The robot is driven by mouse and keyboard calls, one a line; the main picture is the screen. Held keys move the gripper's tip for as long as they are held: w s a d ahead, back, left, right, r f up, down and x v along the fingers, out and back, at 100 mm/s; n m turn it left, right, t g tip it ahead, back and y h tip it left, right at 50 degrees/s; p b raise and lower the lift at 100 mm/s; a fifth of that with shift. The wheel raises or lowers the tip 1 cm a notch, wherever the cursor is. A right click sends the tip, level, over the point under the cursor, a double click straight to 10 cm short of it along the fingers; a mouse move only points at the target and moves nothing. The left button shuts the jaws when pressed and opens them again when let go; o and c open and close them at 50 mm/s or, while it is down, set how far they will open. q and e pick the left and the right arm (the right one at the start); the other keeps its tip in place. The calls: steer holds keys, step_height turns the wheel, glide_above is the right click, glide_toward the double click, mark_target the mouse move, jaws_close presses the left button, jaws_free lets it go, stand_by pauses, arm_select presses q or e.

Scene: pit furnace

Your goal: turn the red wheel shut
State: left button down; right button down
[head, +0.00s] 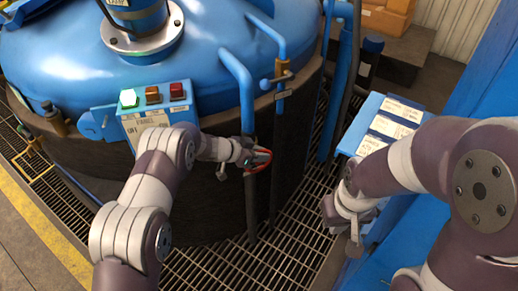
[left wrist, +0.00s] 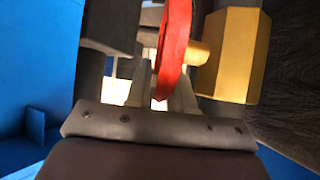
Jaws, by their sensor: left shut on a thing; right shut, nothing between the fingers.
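The red wheel (head: 264,160) sits on a pipe running down the front of the furnace, right of centre in the head view. My left gripper (head: 248,157) reaches it from the left and is shut on its rim. In the left wrist view the red wheel (left wrist: 174,45) shows edge-on between the fingers, with a brass valve body (left wrist: 232,55) to its right. The fingers partly hide the rim. My right gripper (head: 350,215) is shut and empty, to the right of the wheel and apart from it.
The blue furnace lid (head: 60,60) fills the upper left. A blue box with white labels (head: 395,120) stands at right. Grating (head: 215,265) covers the floor.

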stand_by(0.3)
arm_select(q)
steer(key=c, duration=1.1)
jaws_free()
steer(key=p+v, duration=0.1)
steer(key=v, duration=1.1)
steer(key=shift+s+a+r, duration=0.1)
steer(key=shift+a+r, duration=0.1)
steer(key=shift+r, duration=0.05)
